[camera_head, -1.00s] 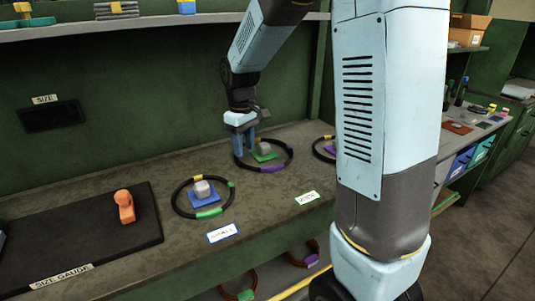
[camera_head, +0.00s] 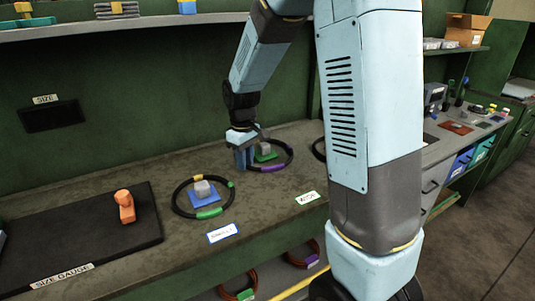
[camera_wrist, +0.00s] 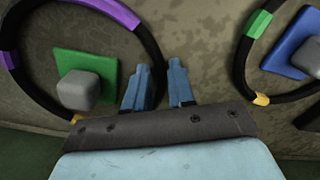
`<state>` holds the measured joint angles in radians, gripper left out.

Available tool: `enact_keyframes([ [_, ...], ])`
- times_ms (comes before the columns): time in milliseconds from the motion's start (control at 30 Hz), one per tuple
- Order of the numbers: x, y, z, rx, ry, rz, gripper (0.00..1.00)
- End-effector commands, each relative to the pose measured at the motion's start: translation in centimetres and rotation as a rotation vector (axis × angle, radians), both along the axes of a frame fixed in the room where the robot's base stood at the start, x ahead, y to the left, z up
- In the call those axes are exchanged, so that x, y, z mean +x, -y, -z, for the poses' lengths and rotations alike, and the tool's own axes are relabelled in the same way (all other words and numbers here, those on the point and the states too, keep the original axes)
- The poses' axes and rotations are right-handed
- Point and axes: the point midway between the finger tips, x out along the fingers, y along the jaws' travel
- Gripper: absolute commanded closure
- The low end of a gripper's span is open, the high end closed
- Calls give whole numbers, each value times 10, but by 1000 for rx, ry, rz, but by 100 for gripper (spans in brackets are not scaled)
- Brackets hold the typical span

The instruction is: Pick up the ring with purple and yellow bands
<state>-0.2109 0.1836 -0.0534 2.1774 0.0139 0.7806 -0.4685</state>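The black ring with purple and yellow bands (camera_head: 290,158) lies on the bench around a green square with a grey block. Its purple band faces the bench's front edge. In the wrist view the ring (camera_wrist: 128,22) is at the left, with a yellow band low near my gripper's housing. My gripper (camera_head: 245,158) is low at the ring's left side and hides part of it. In the wrist view my gripper (camera_wrist: 158,75) has its fingers apart, with the ring's rim showing between them. I cannot tell whether they touch it.
A ring with green and yellow bands (camera_head: 177,205) lies to the left around a blue square with a grey block. Another ring (camera_head: 318,150) is partly hidden by my arm. A dark mat (camera_head: 70,230) with an orange object (camera_head: 125,206) lies at the far left. Rings hang below the bench.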

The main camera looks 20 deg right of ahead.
Motion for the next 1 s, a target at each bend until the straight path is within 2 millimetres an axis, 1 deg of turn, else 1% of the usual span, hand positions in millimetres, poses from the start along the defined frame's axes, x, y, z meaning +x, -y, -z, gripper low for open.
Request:
enact_keyframes([
  [33, 0, 0, 0, 0, 0, 0, 82],
  [233, 0, 0, 0, 0, 0, 0, 100],
  [767, 0, 0, -3, 0, 1, 0, 100],
  [867, 1, 0, -10, 0, 2, 0, 100],
  [967, 1, 0, -24, 1, 3, 0, 100],
  [1000, 1, 0, -32, 1, 5, 0, 100],
])
